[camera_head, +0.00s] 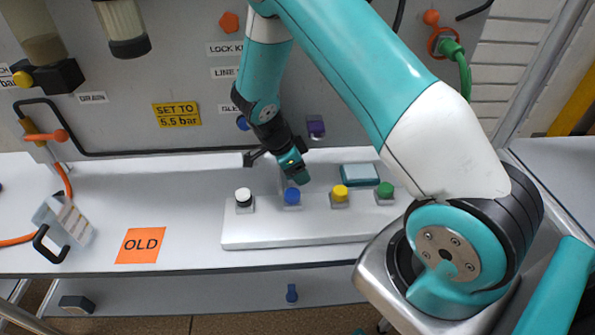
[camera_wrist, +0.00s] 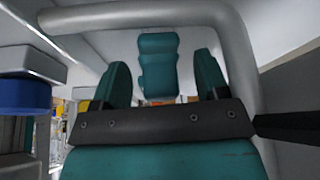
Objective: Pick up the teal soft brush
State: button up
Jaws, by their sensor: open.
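A teal block (camera_head: 360,175) lies at the back of the worktop, behind the yellow and green buttons. It may be the soft brush, but I cannot make out bristles. My gripper (camera_head: 294,168) reaches down left of it, behind the blue button and apart from the block. In the wrist view, my two teal fingers (camera_wrist: 161,82) stand apart. A teal shape (camera_wrist: 158,65) shows beyond the gap between them, and I cannot tell what it is.
A white panel bears white (camera_head: 244,197), blue (camera_head: 292,196), yellow (camera_head: 340,193) and green (camera_head: 385,190) buttons. An orange OLD mat (camera_head: 140,245) and a black-handled item (camera_head: 64,224) lie left. A blue knob (camera_wrist: 25,94) is close in the wrist view. Worktop beyond the mat is clear.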

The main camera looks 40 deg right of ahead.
jog(key=c, duration=1.1)
jog(key=shift+r+b, duration=0.4)
jog(key=shift+r, duration=0.05)
jog(key=w+a+b, duration=0.1)
jog(key=a, duration=0.1)
jog(key=w+a, duration=0.1)
jog(key=a, duration=0.2)
jog(key=w+a+b, duration=0.1)
jog(key=a, duration=0.1)
jog(key=shift+a+b, duration=0.15)
jog(key=shift+b, duration=0.15)
notch_tip(320, 180, up, 14)
jog(key=shift+r+b, duration=0.1)
jog(key=shift+b, duration=0.45)
jog(key=o, duration=0.3)
jog(key=shift+w, duration=0.1)
grip_shut()
